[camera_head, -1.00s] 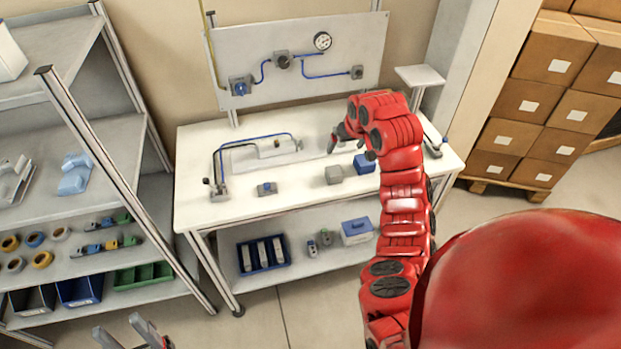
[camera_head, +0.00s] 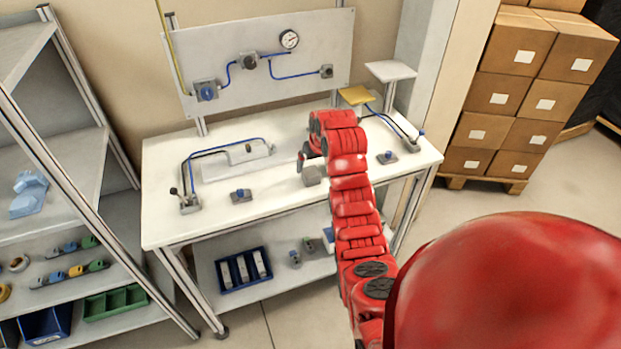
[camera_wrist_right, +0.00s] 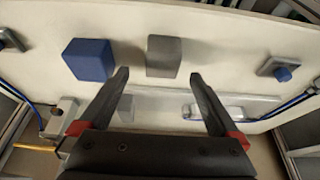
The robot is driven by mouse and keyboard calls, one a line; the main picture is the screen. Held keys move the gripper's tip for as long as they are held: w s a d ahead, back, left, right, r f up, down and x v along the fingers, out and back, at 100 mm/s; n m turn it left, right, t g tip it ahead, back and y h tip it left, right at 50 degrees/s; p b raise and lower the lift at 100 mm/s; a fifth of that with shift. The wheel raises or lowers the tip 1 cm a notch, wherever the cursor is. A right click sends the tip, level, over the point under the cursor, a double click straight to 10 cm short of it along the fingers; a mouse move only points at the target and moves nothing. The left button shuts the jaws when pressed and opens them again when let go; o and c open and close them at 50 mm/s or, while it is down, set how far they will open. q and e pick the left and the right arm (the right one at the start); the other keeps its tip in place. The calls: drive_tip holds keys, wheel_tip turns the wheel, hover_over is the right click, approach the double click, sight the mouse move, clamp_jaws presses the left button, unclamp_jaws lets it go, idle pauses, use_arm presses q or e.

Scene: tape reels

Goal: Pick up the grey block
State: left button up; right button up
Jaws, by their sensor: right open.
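The grey block (camera_head: 312,175) sits on the white workbench, partly behind my right arm in the head view. In the right wrist view the grey block (camera_wrist_right: 164,56) lies beyond the fingertips, roughly in line with the gap between them. My right gripper (camera_wrist_right: 158,76) is open and empty, with its two dark fingers spread. In the head view the right gripper (camera_head: 304,160) is just above and left of the block, mostly hidden by the arm. My left gripper is not in view.
A blue block (camera_wrist_right: 90,60) stands beside the grey block in the wrist view. The workbench (camera_head: 190,225) also holds a small blue-topped fitting (camera_head: 240,195) and a piped fixture (camera_head: 190,203). A shelf unit (camera_head: 75,165) stands at the left, cartons (camera_head: 510,95) at the right.

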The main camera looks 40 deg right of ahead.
sight(311, 171)
drive_tip(key=shift+f, duration=0.15)
drive_tip(key=p+x, duration=0.3)
drive_tip(key=x, duration=0.1)
drive_tip(key=shift+a+f, duration=0.1)
drive_tip(key=shift+a, duration=0.05)
drive_tip(key=shift+w+f, duration=0.15)
drive_tip(key=shift+f, duration=0.25)
clamp_jaws()
